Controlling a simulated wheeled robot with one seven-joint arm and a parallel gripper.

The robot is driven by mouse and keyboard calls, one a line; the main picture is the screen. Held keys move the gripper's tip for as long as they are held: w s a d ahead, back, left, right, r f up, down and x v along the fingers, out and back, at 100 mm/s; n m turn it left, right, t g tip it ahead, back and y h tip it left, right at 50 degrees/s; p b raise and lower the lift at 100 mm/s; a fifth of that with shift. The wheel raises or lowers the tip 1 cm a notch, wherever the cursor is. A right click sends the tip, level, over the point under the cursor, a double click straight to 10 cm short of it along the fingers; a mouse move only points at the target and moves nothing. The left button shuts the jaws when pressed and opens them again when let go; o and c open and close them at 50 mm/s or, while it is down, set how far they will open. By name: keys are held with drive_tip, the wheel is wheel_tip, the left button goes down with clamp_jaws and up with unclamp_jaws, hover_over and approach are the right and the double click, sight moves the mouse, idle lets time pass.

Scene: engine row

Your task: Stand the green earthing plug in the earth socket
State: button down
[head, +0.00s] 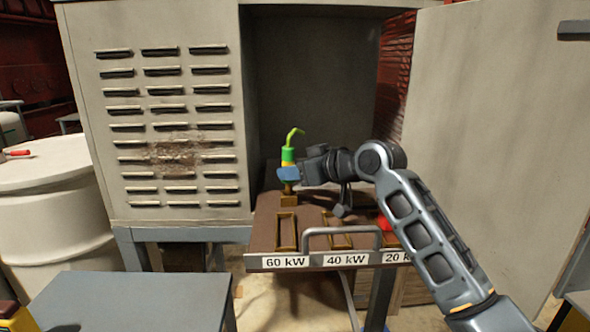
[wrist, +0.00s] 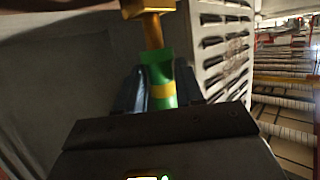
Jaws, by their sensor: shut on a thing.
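The green earthing plug (head: 288,155) has a yellow band, and a bent green-yellow tail rises from its top. It looks upright in the head view. My gripper (head: 289,174) is shut on its body. In the wrist view the plug (wrist: 158,75) sits between my two dark fingers (wrist: 158,92), with its brass pin (wrist: 152,32) pointing away. A brass block, which looks like the earth socket (head: 289,200), stands on the brown tray directly below the plug. A brass piece (wrist: 147,8) also shows at the pin's end in the wrist view. I cannot tell how far the pin is in.
The brown pull-out tray (head: 310,220) has brass-framed slots (head: 286,230) labelled 60 kW, 40 kW and 20 kW, and a grey front handle (head: 341,231). A red object (head: 384,223) sits at its right. The louvred cabinet (head: 160,120) and open door (head: 500,110) flank it.

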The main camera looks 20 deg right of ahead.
drive_tip(key=shift+f+b, duration=0.65)
drive_tip(key=shift+f, duration=0.3)
drive_tip(key=c, duration=0.6)
unclamp_jaws()
drive_tip(key=b+v, duration=0.1)
drive_tip(key=v, duration=0.6)
drive_tip(key=shift+s+d+r, duration=0.1)
drive_tip(key=shift+s+d, duration=0.05)
drive_tip(key=shift+s, duration=0.2)
